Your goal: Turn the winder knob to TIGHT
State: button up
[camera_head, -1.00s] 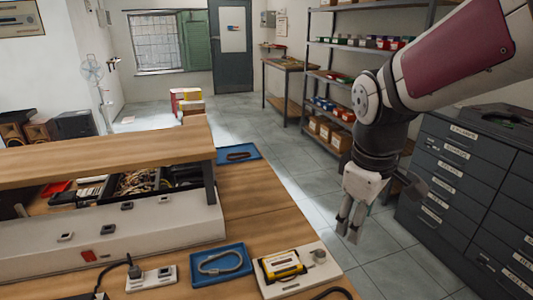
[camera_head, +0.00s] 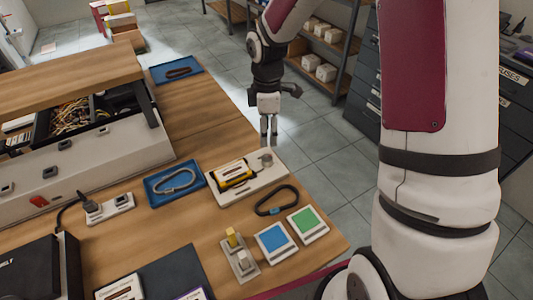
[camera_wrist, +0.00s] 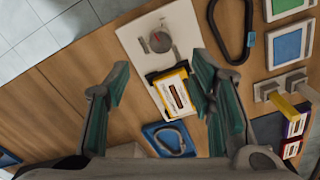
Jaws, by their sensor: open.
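The winder knob is a small round grey knob (camera_head: 266,158) at the far right end of a white plate (camera_head: 250,193). In the wrist view the knob (camera_wrist: 160,41) shows a reddish mark on its top; any lettering is too small to read. A yellow and black cassette-like piece (camera_head: 233,175) lies on the same plate beside the knob. My gripper (camera_head: 268,141) points down near the knob, just beyond it in the head view. Its fingers (camera_wrist: 160,62) are spread apart and empty in the wrist view, with the knob ahead between their lines, not touched.
A blue tray with a metal carabiner (camera_head: 174,184) sits left of the plate. A black carabiner (camera_head: 277,200), blue and green pads (camera_head: 290,232) and a switch block (camera_head: 239,255) lie nearer. The bench edge is close to the plate, with open floor beyond.

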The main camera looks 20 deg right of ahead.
aim_at(267, 158)
notch_tip(267, 158, down, 10)
jog(key=shift+f, duration=0.2)
jog(key=shift+c, duration=0.5)
jog(key=c, duration=1.1)
